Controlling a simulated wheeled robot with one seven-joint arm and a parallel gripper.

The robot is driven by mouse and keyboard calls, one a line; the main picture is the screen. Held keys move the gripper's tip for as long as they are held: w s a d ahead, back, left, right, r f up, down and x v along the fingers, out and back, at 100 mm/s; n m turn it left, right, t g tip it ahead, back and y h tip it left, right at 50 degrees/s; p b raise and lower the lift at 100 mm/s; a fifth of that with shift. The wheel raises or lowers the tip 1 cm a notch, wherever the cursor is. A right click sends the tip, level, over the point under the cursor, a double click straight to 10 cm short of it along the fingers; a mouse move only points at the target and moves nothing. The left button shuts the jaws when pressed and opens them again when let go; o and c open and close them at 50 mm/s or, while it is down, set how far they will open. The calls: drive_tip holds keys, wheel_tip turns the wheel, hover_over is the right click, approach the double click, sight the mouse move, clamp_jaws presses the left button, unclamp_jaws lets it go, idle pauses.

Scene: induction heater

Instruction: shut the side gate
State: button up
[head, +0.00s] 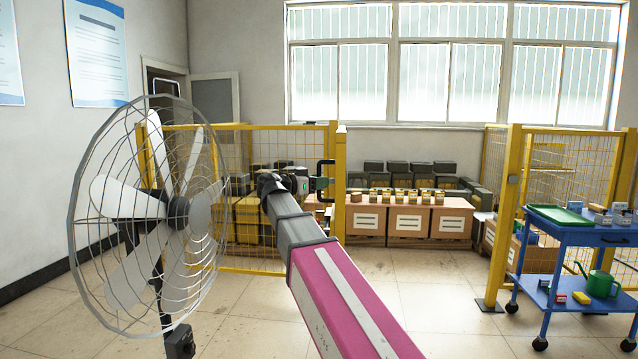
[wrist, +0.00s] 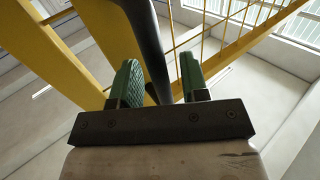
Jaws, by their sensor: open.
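The side gate (head: 339,205) looks like a yellow-framed wire mesh panel left of centre in the head view, with a black handle (head: 325,165) on its right edge. A wide gap lies between this edge and the yellow post (head: 511,200) on the right, so the gate stands open. My gripper (head: 308,184) is at the handle, at about its height. In the wrist view, its two green finger pads (wrist: 160,82) are apart, with the dark handle bar (wrist: 148,45) running between them. Whether either pad touches the bar cannot be told. My arm hides part of the mesh.
A large caged fan (head: 178,212) stands close on the left. A blue cart (head: 575,235) with a green watering can stands at the right. Cardboard boxes (head: 410,222) line the back behind the gap. The floor before the gap is clear.

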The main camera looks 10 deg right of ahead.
drive_tip(key=shift+d, duration=0.1)
clamp_jaws()
drive_tip(key=shift+d, duration=0.1)
